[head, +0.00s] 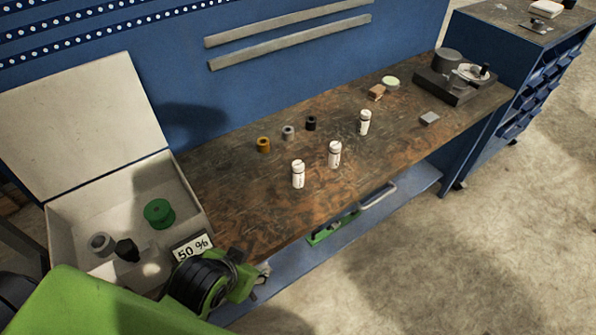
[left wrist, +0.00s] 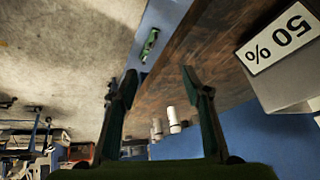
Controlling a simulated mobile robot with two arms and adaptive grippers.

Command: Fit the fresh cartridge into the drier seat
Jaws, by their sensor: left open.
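An open pale box (head: 128,197) stands at the bench's left end, with a "50 %" sign (head: 192,247) on its front. Inside are a green round piece (head: 159,213), a grey ring-like piece (head: 101,243) and a black knob-like piece (head: 127,250). Three white capped cylinders, near left (head: 298,174), middle (head: 334,155) and far right (head: 364,123), stand upright on the bench. I cannot tell which thing is the fresh cartridge or the drier seat. My left gripper (head: 261,278) is at the bench's front edge, right of the box. In the left wrist view (left wrist: 157,82) its fingers are apart and empty.
Brass (head: 263,145), grey (head: 288,132) and black (head: 311,123) small cylinders stand behind the white ones. A dark device (head: 458,78), a wooden block (head: 376,92) and a pale disc (head: 390,82) are farther right. The box lid (head: 80,120) stands open. The bench's front middle is clear.

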